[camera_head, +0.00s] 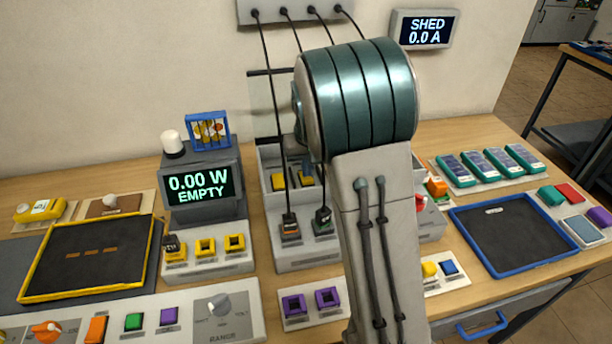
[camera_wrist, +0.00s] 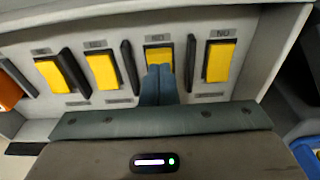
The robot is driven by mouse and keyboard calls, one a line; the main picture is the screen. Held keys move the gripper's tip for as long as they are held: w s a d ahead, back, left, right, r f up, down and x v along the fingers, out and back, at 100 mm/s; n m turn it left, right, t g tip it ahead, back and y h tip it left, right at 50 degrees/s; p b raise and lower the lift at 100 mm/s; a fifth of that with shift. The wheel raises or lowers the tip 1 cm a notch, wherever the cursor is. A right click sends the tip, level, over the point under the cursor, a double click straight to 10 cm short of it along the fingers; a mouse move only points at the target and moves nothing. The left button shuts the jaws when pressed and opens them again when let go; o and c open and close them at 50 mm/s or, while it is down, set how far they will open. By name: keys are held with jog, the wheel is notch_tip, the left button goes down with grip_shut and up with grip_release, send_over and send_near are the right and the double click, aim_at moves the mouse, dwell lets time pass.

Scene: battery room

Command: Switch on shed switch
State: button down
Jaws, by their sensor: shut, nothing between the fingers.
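A grey panel (camera_wrist: 195,60) with a row of several yellow rocker switches fills the top of the wrist view. Four small labels sit above the switches, too small to read surely, so I cannot tell which is the shed switch. My gripper (camera_wrist: 159,70) is shut and empty. Its blue fingertips are at the lower part of the third yellow switch from the left (camera_wrist: 158,53), touching or just in front of it. The rightmost yellow switch (camera_wrist: 221,62) is clear. In the head view the SHED display (camera_head: 428,31) reads 0.0 A; my arm hides the gripper and much of the panel.
Dark dividers (camera_wrist: 190,58) stand between the switches. A display (camera_head: 198,186) reads 0.00 W, EMPTY. A blue-rimmed tray (camera_head: 575,255) lies at right.

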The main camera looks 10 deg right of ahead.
aim_at(308, 180)
jog(key=shift+f+b, duration=0.5)
jog(key=shift+f, duration=0.2)
jog(key=shift+r+p, duration=2.55)
jog(key=shift+r, duration=1)
